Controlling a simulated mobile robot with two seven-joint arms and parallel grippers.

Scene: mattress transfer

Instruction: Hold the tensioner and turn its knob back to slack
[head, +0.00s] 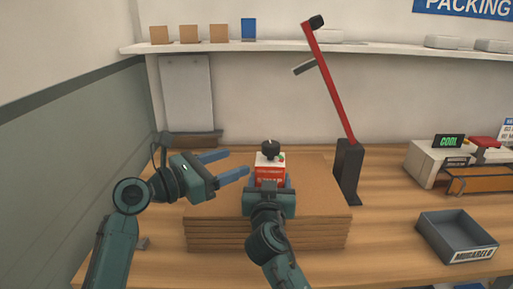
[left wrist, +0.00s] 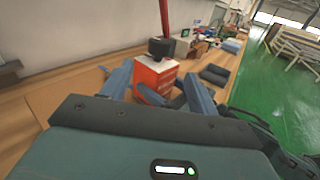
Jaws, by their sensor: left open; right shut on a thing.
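The tensioner (head: 270,171) is a small red and white box standing upright on a stack of brown boards (head: 320,213). Its black knob (head: 270,148) is on top, with a small green spot beside it. My right gripper (head: 270,187) is shut on the tensioner's body from the front and hides its lower part. My left gripper (head: 230,166) is open and empty to the left of the tensioner, its blue fingers pointing towards it. In the left wrist view the tensioner (left wrist: 154,76) and its knob (left wrist: 161,48) appear just beyond the open left fingers (left wrist: 157,92).
A red arm on a black post (head: 347,172) stands right of the boards. A grey tray (head: 458,238) and a device with a green "COOL" display (head: 449,141) are at the right. A shelf (head: 290,47) runs along the back wall. Bare table lies between post and tray.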

